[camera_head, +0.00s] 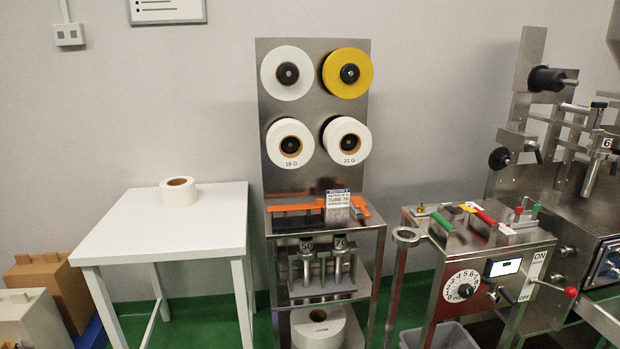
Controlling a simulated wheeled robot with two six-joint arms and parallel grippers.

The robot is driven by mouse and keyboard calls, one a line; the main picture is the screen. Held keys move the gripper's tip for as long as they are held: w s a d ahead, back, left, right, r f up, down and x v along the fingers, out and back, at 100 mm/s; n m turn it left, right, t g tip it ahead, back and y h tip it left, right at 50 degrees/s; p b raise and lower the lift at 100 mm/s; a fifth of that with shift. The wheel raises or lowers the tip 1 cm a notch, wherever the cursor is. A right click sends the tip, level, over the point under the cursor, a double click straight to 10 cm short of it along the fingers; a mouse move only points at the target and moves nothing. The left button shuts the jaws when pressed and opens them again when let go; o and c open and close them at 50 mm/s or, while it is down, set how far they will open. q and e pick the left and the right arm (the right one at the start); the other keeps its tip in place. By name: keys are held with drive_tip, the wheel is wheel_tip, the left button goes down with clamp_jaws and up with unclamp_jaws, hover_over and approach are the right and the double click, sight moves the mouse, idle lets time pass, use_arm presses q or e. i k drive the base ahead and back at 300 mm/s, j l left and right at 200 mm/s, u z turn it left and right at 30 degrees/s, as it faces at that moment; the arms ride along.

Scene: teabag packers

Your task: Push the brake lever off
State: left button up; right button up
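No lever here carries a readable "brake" label, so I cannot tell for sure which one is the brake lever. A lever with a red knob (571,292) sticks out to the right from the control box, beside a plate marked ON and OFF (537,265). A short black-handled lever (507,295) sits just left of that plate. A green handle (443,221) and a red handle (486,217) lie on top of the control box (460,250). Neither of my grippers is in view.
A steel rack (313,110) with white and yellow rolls stands in the middle. A white table (215,215) with one roll (178,188) is at the left. A larger steel machine (570,240) stands right of the control box. A grey bin (440,335) is below it.

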sight(571, 292)
drive_tip(key=z, duration=1.35)
